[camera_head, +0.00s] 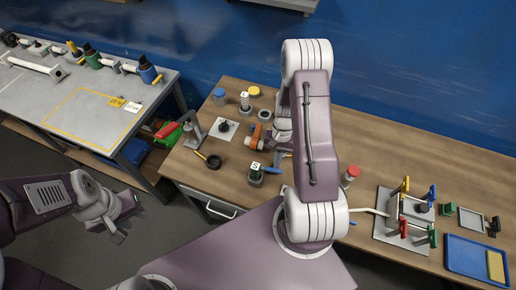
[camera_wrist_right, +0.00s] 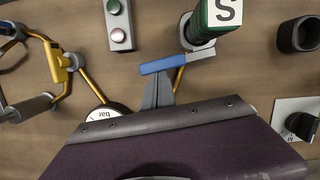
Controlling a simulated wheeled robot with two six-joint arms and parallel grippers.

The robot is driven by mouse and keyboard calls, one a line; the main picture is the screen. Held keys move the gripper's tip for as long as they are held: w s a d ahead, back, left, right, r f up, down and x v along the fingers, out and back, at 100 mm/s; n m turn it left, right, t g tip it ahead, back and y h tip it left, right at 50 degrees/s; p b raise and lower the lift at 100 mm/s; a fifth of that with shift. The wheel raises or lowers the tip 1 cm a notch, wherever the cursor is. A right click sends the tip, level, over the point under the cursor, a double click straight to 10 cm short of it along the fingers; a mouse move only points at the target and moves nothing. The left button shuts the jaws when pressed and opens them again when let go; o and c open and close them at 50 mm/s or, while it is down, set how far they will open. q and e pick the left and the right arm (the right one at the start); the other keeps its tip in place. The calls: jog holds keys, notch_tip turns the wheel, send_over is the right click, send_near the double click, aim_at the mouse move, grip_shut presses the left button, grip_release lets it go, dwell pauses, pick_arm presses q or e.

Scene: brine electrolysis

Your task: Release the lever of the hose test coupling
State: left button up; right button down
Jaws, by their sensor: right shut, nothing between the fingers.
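I take these for the hose test coupling; the block also shows in the head view (camera_head: 255,167). My right gripper (camera_wrist_right: 159,82) is shut and empty, its fingertips right at the lever's near side; I cannot tell whether they touch. In the head view my right arm hides most of this gripper. My left gripper (camera_head: 128,222) is open and empty, off the bench at the lower left.
A gauge (camera_wrist_right: 107,111) marked bar and yellow pipes (camera_wrist_right: 92,83) stand left of the fingers. A box with green and red buttons (camera_wrist_right: 119,24) is behind. A black ring (camera_head: 214,161), a valve rack (camera_head: 383,237) and a blue tray (camera_head: 462,258) are on the wooden bench.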

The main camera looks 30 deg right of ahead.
jog(key=shift+w+d+r, duration=0.15)
jog(key=shift+r, duration=0.25)
jog(key=b+v, duration=0.1)
jog(key=v, duration=0.7)
